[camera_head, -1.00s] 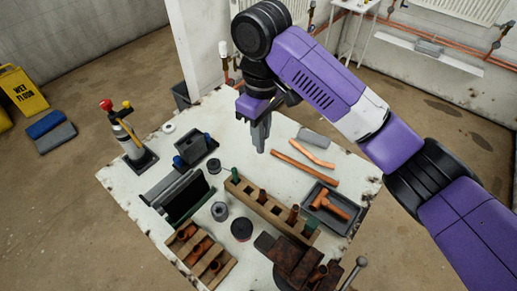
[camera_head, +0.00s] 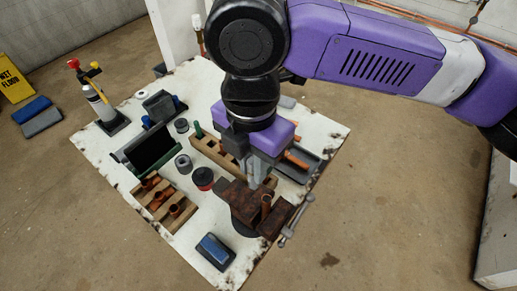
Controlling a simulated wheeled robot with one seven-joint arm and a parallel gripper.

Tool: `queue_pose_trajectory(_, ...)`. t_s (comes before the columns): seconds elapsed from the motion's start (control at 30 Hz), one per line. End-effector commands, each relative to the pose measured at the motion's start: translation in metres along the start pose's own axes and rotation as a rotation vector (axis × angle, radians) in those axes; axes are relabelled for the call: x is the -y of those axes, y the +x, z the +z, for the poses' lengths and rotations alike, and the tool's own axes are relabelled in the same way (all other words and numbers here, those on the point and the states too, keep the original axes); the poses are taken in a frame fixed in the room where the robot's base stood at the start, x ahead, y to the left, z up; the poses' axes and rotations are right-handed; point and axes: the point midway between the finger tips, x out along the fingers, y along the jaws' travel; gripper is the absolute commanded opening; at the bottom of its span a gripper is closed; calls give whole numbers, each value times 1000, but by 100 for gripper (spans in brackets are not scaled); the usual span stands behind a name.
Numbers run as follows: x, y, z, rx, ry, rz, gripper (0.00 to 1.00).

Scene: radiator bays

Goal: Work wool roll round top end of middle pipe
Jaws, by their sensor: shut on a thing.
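My gripper (camera_head: 257,184) points down with its grey fingers close together, just behind and above the brown vice (camera_head: 238,203). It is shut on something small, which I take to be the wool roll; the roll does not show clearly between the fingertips. A wooden block (camera_head: 208,147) with pipes standing in its holes runs behind the vice. My wrist hides its middle and right part, so the middle pipe cannot be made out. A short copper pipe (camera_head: 266,202) stands at the vice, close to the fingertips. I cannot tell whether the fingers touch any pipe.
A wooden rack (camera_head: 167,222) of copper fittings, a grey spool (camera_head: 184,163) and a black and red tin (camera_head: 203,178) stand left of the vice. A blue-topped block (camera_head: 215,249) lies near the front edge. A dark tray (camera_head: 297,170) is partly hidden behind my gripper.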

Motion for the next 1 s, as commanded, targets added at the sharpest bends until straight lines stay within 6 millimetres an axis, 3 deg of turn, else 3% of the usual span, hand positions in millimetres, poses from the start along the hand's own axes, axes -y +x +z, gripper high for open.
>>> queue_pose_trajectory(0.27,0,13,1,1,-6,1,0)
queue_pose_trajectory(0.7,0,52,1,1,-3,0,0)
queue_pose_trajectory(1.0,0,48,1,0,-2,1,0)
